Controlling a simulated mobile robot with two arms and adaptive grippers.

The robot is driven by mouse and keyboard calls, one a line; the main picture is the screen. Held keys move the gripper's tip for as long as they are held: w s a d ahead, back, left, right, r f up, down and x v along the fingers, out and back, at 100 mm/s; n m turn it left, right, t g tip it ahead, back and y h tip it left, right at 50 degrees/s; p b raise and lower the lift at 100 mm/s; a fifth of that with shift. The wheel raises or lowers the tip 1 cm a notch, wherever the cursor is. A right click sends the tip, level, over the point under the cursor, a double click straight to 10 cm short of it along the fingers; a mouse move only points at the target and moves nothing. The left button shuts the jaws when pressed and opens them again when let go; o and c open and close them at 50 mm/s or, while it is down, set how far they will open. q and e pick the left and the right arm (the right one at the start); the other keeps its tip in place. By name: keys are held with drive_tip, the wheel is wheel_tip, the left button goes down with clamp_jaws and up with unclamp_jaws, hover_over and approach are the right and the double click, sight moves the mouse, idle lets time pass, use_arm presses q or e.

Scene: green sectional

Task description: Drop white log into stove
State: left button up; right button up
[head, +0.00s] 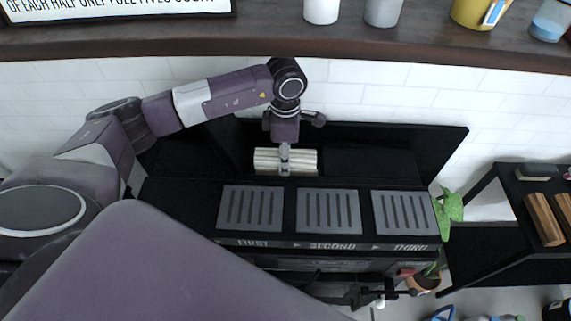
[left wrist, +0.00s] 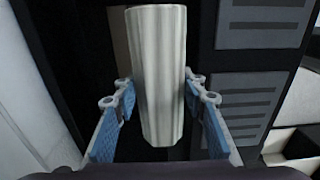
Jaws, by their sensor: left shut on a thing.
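The white log (head: 305,160) is a short, pale, ridged cylinder, lying crosswise in the head view. My left gripper (head: 284,150) reaches down from above and is shut on it. In the left wrist view the log (left wrist: 157,75) sits between the blue-padded fingers (left wrist: 160,110). The black stove (head: 180,200) stands against the wall below, with three grey slotted plates (head: 249,209) in a row, labelled FIRST, SECOND and THIRD. The log appears over the dark area behind the plates; its exact height above the stove is hard to tell. My right gripper is not clearly in view.
A dark shelf (head: 270,38) with cups runs above the stove. A green plant (head: 449,207) stands at the stove's right end. A black rack (head: 515,215) with brown logs (head: 544,220) is at the far right. White tiles (head: 385,90) are behind.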

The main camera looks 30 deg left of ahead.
use_arm(q)
drive_tip(key=w+a+f+b, duration=0.2)
drive_tip(key=w+f+b, duration=0.2)
drive_tip(key=f+b, duration=0.1)
drive_tip(key=shift+f, duration=0.25)
idle(0.4)
drive_tip(key=o, duration=1.5)
